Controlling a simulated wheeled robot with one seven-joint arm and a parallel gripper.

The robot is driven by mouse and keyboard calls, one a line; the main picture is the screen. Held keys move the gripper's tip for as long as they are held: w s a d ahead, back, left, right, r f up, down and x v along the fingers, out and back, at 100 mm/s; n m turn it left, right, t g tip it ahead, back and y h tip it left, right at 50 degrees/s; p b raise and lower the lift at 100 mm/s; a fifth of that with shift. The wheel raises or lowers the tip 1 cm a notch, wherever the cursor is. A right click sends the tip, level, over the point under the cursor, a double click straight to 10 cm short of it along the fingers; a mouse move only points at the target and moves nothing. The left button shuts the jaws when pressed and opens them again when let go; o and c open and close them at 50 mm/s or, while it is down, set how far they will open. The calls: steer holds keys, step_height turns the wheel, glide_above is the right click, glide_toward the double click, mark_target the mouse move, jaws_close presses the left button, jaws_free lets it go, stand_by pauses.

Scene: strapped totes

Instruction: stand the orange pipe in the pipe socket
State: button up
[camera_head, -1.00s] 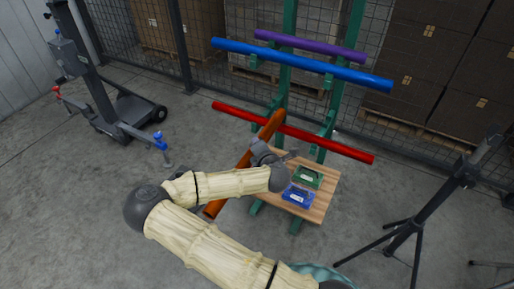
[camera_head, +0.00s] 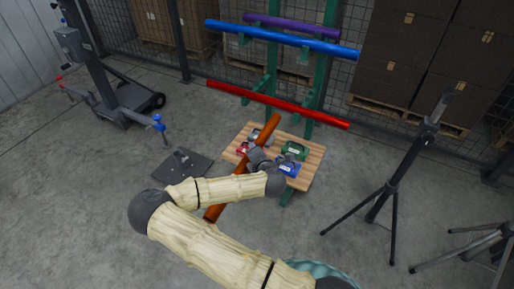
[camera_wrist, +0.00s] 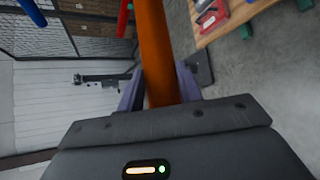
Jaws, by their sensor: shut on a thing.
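The orange pipe (camera_head: 226,195) is held slanting in the air, its upper end in front of the small wooden table and its lower end towards my arm. My gripper (camera_head: 258,157) is shut around it partway along. In the wrist view the pipe (camera_wrist: 154,45) runs between the two fingers of my gripper (camera_wrist: 160,88). A dark square floor plate with a small upright fitting (camera_head: 182,165), which looks like the pipe socket, lies left of the pipe, apart from it. My forearm covers the floor near its front edge.
A green rack holds a purple pipe (camera_head: 290,26), a blue pipe (camera_head: 280,39) and a red pipe (camera_head: 275,103). The wooden table (camera_head: 312,158) carries several small cases. A wheeled lift (camera_head: 112,110) stands left and a tripod (camera_head: 390,190) right. Floor left of the plate is clear.

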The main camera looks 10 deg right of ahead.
step_height(320, 180, down, 11)
steer(key=s, duration=0.2)
steer(key=shift+d+r, duration=0.15)
steer(key=shift+r, duration=0.05)
